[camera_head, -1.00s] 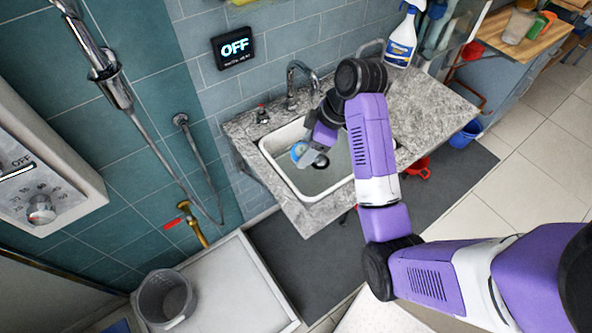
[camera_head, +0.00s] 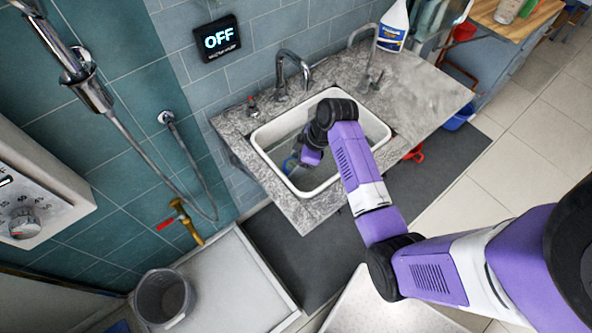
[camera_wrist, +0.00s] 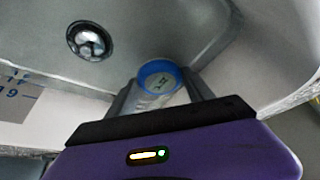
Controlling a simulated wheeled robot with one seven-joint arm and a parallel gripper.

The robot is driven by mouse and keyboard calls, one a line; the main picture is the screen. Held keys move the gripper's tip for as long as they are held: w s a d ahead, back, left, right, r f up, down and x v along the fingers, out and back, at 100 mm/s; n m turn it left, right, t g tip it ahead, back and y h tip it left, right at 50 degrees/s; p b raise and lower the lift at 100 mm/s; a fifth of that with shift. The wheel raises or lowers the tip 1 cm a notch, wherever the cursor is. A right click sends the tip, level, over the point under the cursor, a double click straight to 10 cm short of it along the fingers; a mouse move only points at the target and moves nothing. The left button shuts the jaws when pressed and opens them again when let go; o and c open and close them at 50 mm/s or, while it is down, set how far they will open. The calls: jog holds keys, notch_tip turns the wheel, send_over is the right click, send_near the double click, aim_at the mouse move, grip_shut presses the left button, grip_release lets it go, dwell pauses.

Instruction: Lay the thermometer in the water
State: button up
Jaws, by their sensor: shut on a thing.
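The thermometer (camera_wrist: 158,80) is a short round piece with a blue rim and a pale face with a dark mark. My gripper (camera_wrist: 161,90) is shut on it, with one finger on each side. In the head view, a blue bit of the thermometer (camera_head: 290,165) shows low in the left part of the white-rimmed sink (camera_head: 321,191), beside my purple wrist. My forearm hides part of the basin. The grey basin floor with a round drain (camera_wrist: 90,40) shows in the wrist view. I cannot tell the water's surface or whether the thermometer touches it.
A spray bottle (camera_head: 393,27) stands at the back of the grey stone counter (camera_head: 430,97). The wall display (camera_head: 217,39) reads OFF. A numbered scale (camera_wrist: 20,88) shows at the left.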

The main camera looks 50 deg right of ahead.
jog(key=shift+f, duration=2.35)
jog(key=shift+f, duration=0.2)
jog(key=o, duration=1.5)
jog(key=shift+r, duration=0.1)
jog(key=v, duration=1.2)
jog(key=shift+r, duration=0.1)
